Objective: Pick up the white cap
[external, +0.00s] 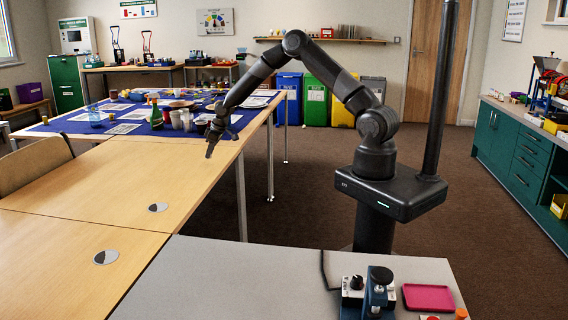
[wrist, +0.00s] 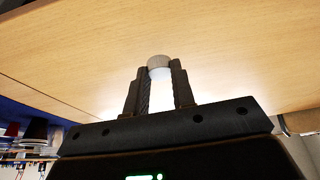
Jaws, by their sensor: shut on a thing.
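My gripper (external: 211,146) hangs over the near right part of the light wooden table (external: 110,185), fingers pointing down, close to the edge of the blue cloth. In the wrist view my gripper (wrist: 159,78) is shut on the white cap (wrist: 159,61), a small pale round piece held between the fingertips. A bright gap shows between the fingers below the cap. Only wood shows behind the cap, and I cannot tell how far it is above the surface. In the external view the cap is too small or hidden to make out.
A blue cloth (external: 75,126) behind my gripper carries bottles, cups, plates and sheets. A green bottle (external: 156,115) stands close to the left. The wood in front is clear except two round inserts (external: 158,207). A chair (external: 36,166) stands at left.

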